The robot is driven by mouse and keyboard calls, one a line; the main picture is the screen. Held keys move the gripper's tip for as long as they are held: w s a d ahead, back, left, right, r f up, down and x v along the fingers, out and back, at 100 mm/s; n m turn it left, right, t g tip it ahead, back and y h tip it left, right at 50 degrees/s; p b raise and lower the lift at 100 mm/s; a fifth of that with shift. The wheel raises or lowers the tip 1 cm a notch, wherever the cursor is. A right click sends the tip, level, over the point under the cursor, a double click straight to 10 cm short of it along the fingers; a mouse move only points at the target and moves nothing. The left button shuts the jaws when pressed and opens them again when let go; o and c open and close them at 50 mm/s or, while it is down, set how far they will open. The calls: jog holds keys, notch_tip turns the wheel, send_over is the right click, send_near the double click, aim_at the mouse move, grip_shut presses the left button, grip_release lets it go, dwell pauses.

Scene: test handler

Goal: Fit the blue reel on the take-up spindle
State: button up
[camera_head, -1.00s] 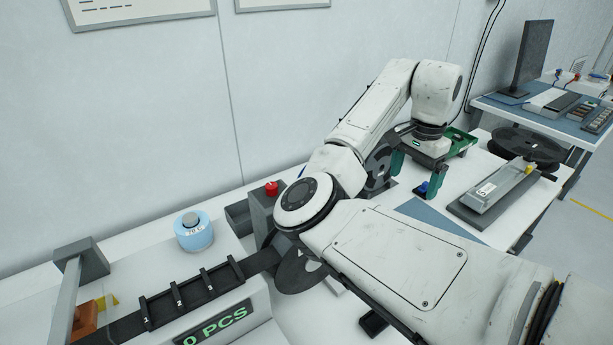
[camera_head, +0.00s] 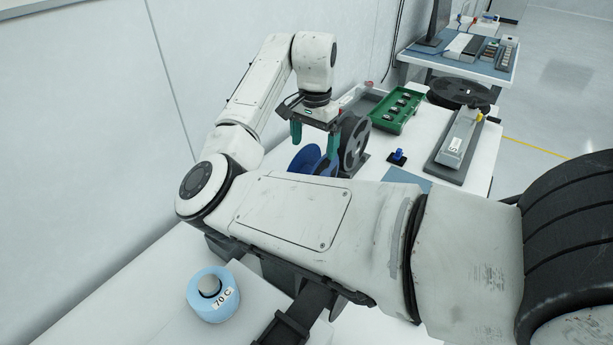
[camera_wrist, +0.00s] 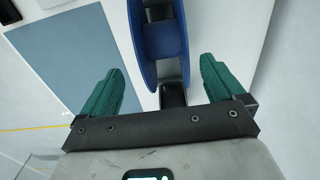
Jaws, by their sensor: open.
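The blue reel (camera_head: 308,161) stands on edge on the bench in the head view, partly hidden behind my arm. A black reel (camera_head: 355,142) stands upright just to its right. My gripper (camera_head: 314,148) is open and empty above the blue reel, its green fingers pointing down. In the wrist view the blue reel (camera_wrist: 160,45) lies ahead of my open gripper (camera_wrist: 160,80), between the lines of the two fingers, apart from both. I cannot make out the take-up spindle for certain; a small blue post on a black base (camera_head: 398,157) stands on the bench to the right.
A green tray (camera_head: 397,110) with dark parts lies behind. A grey fixture (camera_head: 459,142) stands at the right, with a flat black reel (camera_head: 460,91) beyond. A light-blue round device marked 70 C (camera_head: 213,293) is at the front left. The wall runs close along the left.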

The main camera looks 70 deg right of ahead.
aim_at(312, 164)
jog(key=shift+w+d+f+p, duration=0.15)
jog(key=shift+f+p, duration=0.3)
jog(key=shift+f, duration=1.5)
jog(key=shift+w+a+f+p, duration=0.1)
jog(key=shift+f+p, duration=0.35)
jog(key=shift+f, duration=1.45)
jog(key=c, duration=1.4)
